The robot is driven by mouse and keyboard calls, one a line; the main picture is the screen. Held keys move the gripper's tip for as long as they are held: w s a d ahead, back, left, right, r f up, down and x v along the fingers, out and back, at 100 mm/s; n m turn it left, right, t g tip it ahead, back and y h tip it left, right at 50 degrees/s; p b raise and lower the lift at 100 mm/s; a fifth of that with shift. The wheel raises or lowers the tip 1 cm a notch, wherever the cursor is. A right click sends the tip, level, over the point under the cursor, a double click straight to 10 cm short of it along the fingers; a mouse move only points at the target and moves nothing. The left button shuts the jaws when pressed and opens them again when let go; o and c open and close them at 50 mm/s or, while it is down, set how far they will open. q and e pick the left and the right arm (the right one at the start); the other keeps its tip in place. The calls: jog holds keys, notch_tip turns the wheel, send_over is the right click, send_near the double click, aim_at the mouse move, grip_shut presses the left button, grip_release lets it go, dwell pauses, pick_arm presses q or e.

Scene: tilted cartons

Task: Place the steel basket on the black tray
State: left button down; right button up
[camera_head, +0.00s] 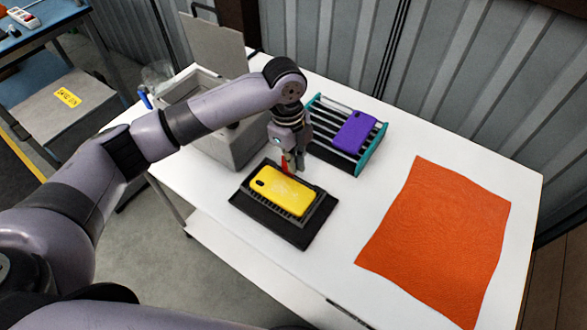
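The steel basket (318,204), dark grey with ribbed sides, sits over the black tray (294,236) in the middle of the white table. A yellow phone case (283,191) lies in the basket and hides most of its floor. The tray's front part and left corner show bare. My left gripper (291,165) points down at the basket's far rim, with a red part by its fingertips. The fingertips look close together, but I cannot tell whether they grip the rim. My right gripper is not in view.
A teal-sided rack (370,163) with dark bars holds a purple phone case (354,134) behind the basket. A grey open box (240,147) stands at the left, partly behind my arm. An orange cloth (437,240) covers the right side. White table shows bare between tray and cloth.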

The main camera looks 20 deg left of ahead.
aim_at(294, 177)
pick_arm(q)
notch_tip(294, 177, down, 4)
jog(key=shift+r, duration=0.15)
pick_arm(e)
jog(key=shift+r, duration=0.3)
pick_arm(q)
jog(key=c, duration=2.3)
grip_release()
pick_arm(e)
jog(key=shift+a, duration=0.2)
pick_arm(q)
jog(key=o, duration=0.5)
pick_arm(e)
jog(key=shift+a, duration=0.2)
pick_arm(q)
jog(key=shift+r, duration=0.45)
jog(key=r, duration=0.3)
jog(key=r+b, duration=0.1)
jog(key=r, duration=0.3)
jog(key=a+r+b, duration=0.1)
jog(key=r, duration=0.3)
jog(key=shift+w, duration=0.2)
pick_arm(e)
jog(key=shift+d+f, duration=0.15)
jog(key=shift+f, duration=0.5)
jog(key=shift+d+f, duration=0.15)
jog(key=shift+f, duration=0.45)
